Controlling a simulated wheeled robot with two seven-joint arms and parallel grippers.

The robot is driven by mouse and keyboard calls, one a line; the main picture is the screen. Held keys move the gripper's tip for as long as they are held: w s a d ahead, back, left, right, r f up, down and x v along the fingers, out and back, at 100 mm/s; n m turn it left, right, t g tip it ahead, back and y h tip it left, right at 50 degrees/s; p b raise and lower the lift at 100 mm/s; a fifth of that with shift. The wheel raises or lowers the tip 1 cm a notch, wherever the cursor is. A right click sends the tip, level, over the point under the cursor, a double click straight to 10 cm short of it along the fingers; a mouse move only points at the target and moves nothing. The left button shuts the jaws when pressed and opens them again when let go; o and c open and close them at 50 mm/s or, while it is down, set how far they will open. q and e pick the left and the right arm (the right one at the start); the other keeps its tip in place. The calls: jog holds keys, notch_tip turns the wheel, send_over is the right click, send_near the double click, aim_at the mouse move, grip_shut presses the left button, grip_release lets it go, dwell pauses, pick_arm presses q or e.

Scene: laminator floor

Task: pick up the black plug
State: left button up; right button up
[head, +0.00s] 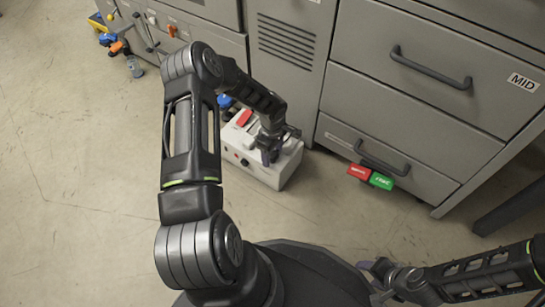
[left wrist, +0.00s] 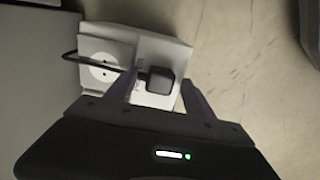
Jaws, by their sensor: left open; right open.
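The black plug (left wrist: 161,80) shows in the left wrist view on the right part of a white box (left wrist: 180,50), with its black cord running left. A round two-hole socket (left wrist: 103,72) on the box is left of it. My left gripper (head: 271,154) is open over the box, its fingers on either side of the plug in the left wrist view. I cannot tell whether they touch it. In the head view the box (head: 265,178) stands on the floor, and my gripper hides the plug. My right gripper (head: 384,278) is at the lower right, open, with nothing seen in it.
A grey cabinet with drawers (head: 410,110) stands right behind the box. A red block (head: 359,172) and a green block (head: 381,181) are at its lower drawer. Coloured items (head: 115,40) are on the far left. The floor (head: 80,180) at left is clear.

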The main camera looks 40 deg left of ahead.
dwell(0.4)
pick_arm(q)
grip_shut()
dwell(0.5)
